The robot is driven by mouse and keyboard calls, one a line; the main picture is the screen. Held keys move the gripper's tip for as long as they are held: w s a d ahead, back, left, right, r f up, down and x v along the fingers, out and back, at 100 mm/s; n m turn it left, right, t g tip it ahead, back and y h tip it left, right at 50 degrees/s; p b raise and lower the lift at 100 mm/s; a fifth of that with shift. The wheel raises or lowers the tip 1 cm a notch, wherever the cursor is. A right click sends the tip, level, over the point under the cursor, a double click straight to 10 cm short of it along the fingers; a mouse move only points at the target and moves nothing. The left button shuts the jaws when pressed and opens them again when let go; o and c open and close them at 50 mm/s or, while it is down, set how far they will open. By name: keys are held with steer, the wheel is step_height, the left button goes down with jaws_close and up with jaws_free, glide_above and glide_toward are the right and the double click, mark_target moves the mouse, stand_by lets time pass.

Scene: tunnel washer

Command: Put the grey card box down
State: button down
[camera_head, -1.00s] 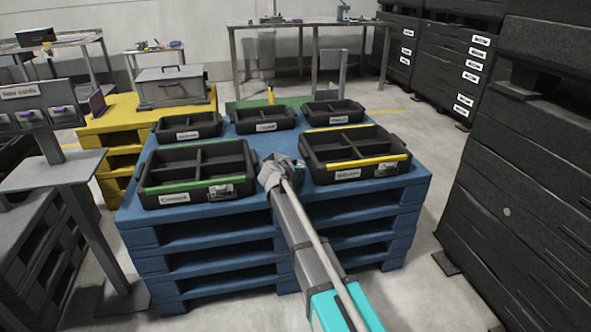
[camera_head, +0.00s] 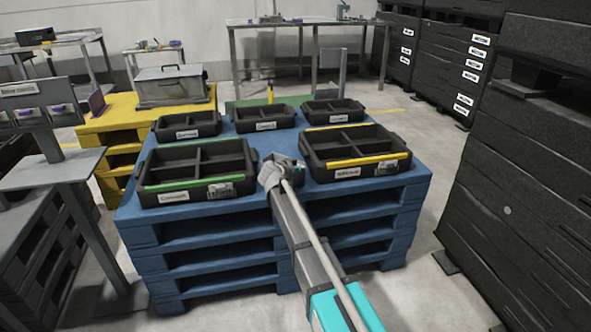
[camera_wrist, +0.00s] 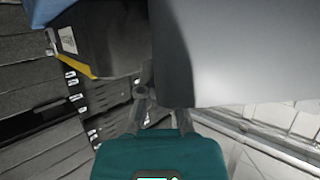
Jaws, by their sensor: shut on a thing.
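The grey card box (camera_wrist: 250,50) fills the upper right of the wrist view as a large, plain grey face, very close to the camera. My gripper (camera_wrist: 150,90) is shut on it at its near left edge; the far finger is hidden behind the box. In the head view my gripper (camera_head: 284,165) is over the front half of the blue pallet stack (camera_head: 290,205), between the two front trays. The box cannot be made out there behind my wrist. I cannot tell if its underside touches anything.
A green-striped black tray (camera_head: 160,196) stands left of my gripper and a yellow-striped one (camera_head: 330,174) right. Several smaller black trays (camera_head: 268,126) stand behind. Dark stacked crates (camera_head: 520,180) rise at the right. A narrow strip of blue deck is bare between the front trays.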

steer(key=shift+f, duration=0.25)
steer(key=c, duration=0.7)
jaws_free()
